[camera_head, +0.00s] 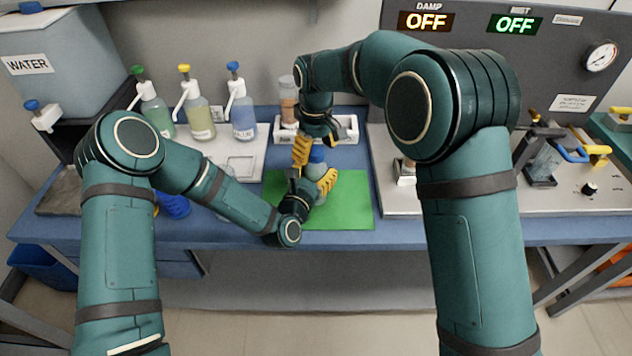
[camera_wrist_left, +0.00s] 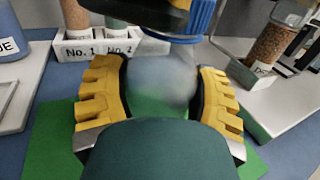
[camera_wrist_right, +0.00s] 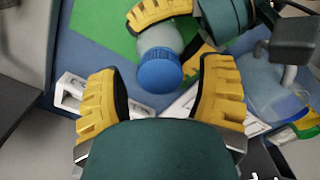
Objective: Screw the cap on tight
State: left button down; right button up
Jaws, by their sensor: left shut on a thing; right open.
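A clear bottle (camera_wrist_left: 165,75) stands on the green mat (camera_head: 350,208), and a blue ribbed cap (camera_wrist_right: 160,70) sits on its top. In the head view the cap (camera_head: 317,155) shows beside my right gripper. My left gripper (camera_head: 310,188) is shut around the bottle's body, a finger on each side, as the left wrist view (camera_wrist_left: 165,95) shows. My right gripper (camera_wrist_right: 160,95) is open above the bottle, with the cap between and slightly beyond its fingers. It does not visibly touch the cap. How tight the cap sits on the bottle cannot be told.
A white rack (camera_head: 345,125) labelled No. 1 and No. 2 stands behind the mat. Pump bottles (camera_head: 195,110) stand at the back left. A machine with switches (camera_head: 590,187) fills the right side. The mat's front right is clear.

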notch_tip(320, 180, up, 12)
jog(key=shift+f, duration=0.25)
pick_arm(q)
grip_release()
jog(key=v, duration=1.2)
jog(key=shift+s+f, duration=0.1)
pick_arm(e)
jog(key=shift+f, duration=0.1)
dwell(0.3)
